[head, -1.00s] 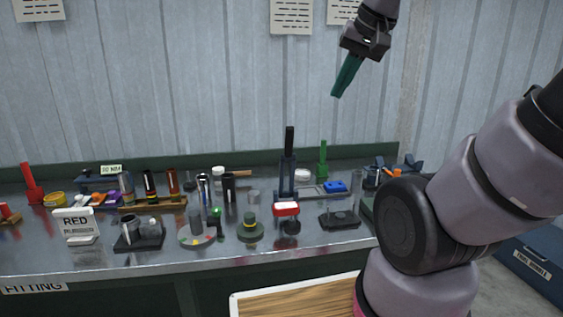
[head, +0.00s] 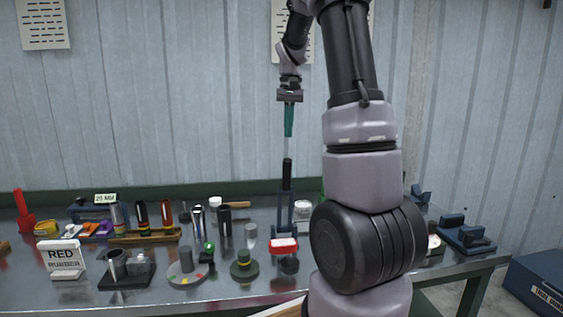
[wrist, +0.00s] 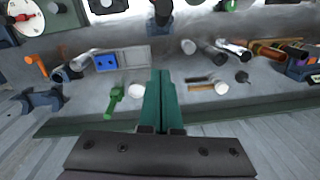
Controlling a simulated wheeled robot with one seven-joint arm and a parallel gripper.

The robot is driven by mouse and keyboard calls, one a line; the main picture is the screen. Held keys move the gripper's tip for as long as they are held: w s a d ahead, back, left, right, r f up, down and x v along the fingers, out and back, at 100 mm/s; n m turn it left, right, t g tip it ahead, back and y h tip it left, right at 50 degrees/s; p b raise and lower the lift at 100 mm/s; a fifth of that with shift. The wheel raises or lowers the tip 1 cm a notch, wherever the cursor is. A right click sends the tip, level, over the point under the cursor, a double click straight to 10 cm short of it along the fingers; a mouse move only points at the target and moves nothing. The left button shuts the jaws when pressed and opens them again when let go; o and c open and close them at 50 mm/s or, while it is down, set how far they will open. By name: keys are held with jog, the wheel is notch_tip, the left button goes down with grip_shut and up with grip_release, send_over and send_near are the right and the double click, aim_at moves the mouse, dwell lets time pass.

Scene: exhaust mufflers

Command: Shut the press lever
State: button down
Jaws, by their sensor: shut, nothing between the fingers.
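The press (head: 284,208) has a dark blue upright frame on the bench, with a red and white block (head: 284,244) in front of its base. Its black press lever (head: 287,174) stands upright above the frame. My gripper (head: 289,134) points down with its green fingers closed and empty. In the head view its tips are a short way above the lever's top; the depth between them is hard to judge. In the wrist view the closed fingers (wrist: 162,78) point toward the bench. A dark upright part (wrist: 162,10) at the top edge there may be the press.
A steel bench (head: 215,290) carries several small parts, a RED sign (head: 66,255) and a wooden rack (head: 146,236). A red upright tool (head: 23,211) stands at the left. My arm hides the bench right of the press.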

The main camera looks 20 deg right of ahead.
jog(key=shift+s+a+f, duration=0.4)
jog(key=shift+s+f, duration=0.2)
jog(key=shift+f, duration=1)
jog(key=shift+s+a+f, duration=0.35)
jog(key=shift+s+f, duration=0.3)
jog(key=shift+f, duration=0.95)
jog(key=shift+s+a+f, duration=0.4)
jog(key=shift+s+f, duration=0.2)
jog(key=shift+f, duration=1)
jog(key=shift+s, duration=0.1)
